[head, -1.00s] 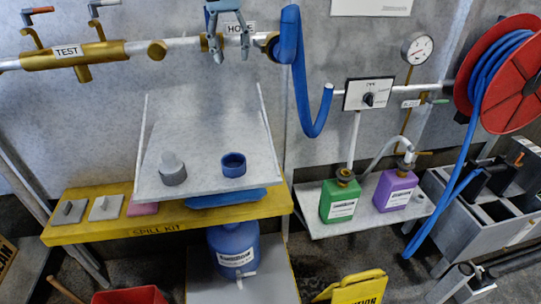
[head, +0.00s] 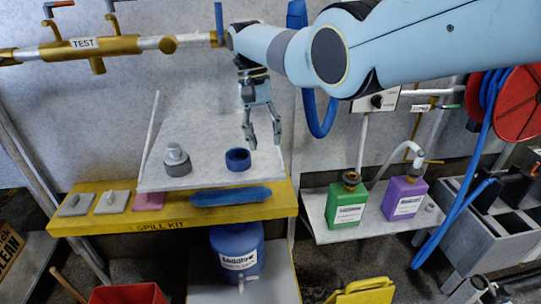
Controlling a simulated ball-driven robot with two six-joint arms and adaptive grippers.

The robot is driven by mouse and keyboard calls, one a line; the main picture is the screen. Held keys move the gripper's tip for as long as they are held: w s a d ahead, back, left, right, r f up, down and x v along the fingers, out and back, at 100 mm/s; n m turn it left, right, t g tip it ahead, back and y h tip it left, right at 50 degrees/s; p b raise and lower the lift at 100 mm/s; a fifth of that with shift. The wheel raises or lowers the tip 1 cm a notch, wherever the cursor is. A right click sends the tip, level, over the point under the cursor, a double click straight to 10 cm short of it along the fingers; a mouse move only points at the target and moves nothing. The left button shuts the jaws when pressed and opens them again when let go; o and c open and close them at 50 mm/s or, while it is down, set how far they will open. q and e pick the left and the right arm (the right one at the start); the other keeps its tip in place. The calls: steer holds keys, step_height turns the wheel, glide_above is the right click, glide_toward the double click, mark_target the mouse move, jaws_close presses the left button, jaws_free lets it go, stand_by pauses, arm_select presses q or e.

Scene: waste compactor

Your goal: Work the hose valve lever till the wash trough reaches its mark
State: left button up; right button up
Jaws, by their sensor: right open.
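A blue lever (head: 219,20) stands upright on the wall pipe, close to my right arm. The valve body and its label are mostly hidden behind my right arm. My right gripper (head: 263,142) hangs pointing down, open and empty, in front of the wall and above a pale tray (head: 205,150). It is near a blue ring (head: 238,160) on that tray and appears clear of the lever. I cannot identify a wash trough or a level mark. My left gripper is not in view.
A brass TEST manifold (head: 85,46) is on the left of the pipe. A yellow SPILL KIT shelf (head: 120,222) is below the tray. Green (head: 347,205) and purple (head: 404,197) jugs stand right of it. The hose reel (head: 515,105) is at far right.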

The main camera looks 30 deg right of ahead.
steer(key=shift+s+f, duration=0.5)
steer(key=shift+f, duration=0.25)
steer(key=shift+s+f, duration=0.45)
steer(key=shift+f, duration=0.25)
